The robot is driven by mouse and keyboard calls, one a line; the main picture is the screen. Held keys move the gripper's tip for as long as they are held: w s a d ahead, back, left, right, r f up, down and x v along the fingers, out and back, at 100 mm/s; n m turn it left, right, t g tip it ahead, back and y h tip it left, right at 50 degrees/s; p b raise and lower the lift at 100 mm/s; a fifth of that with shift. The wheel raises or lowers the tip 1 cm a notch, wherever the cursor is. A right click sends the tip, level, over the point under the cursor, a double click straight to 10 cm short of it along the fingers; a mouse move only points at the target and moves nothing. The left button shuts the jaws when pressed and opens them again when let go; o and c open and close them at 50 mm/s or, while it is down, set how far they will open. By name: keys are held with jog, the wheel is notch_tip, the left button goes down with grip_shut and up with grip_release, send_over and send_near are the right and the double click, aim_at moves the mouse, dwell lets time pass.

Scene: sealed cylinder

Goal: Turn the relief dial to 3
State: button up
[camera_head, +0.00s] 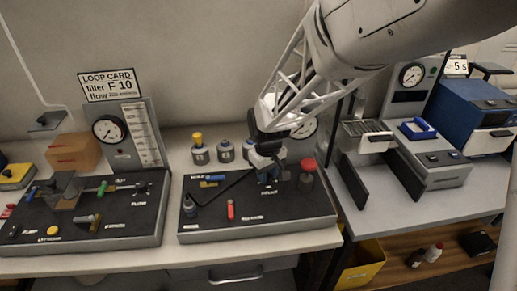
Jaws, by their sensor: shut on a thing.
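My gripper (267,178) reaches down onto the black-topped middle panel (285,219). It is shut on a small part at the panel's back right, just behind a small white label. The fingers and wrist hide most of that part. It may be the relief dial, but its pointer and numbers cannot be read here. A round white gauge (305,128) stands behind my wrist, partly covered by it.
A red knob (307,164) stands close right of my gripper. A red handle (230,210), a blue-and-yellow valve (212,181) and a dark fitting (190,205) are to the left. Several small canisters (226,151) stand behind. The panel's front right is clear.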

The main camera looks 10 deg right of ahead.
aim_at(269, 176)
dwell(0.5)
jog(key=o, duration=0.9)
jog(key=shift+o, duration=0.2)
jog(key=shift+r, duration=3.95)
jog(key=shift+s+d+r, duration=0.2)
jog(key=shift+s+r, duration=0.15)
jog(key=shift+s, duration=0.05)
jog(key=s+d+r+m+t, duration=0.1)
jog(key=s+d+r+m, duration=0.1)
jog(key=s, duration=0.9)
jog(key=s+d+r+m+t, duration=0.1)
jog(key=s+d+r+m, duration=0.2)
jog(key=s, duration=0.9)
notch_tip(269, 176, up, 4)
jog(key=shift+s+d+f+t, duration=0.1)
jog(key=shift+s+d+t, duration=0.15)
jog(key=shift+d, duration=0.8)
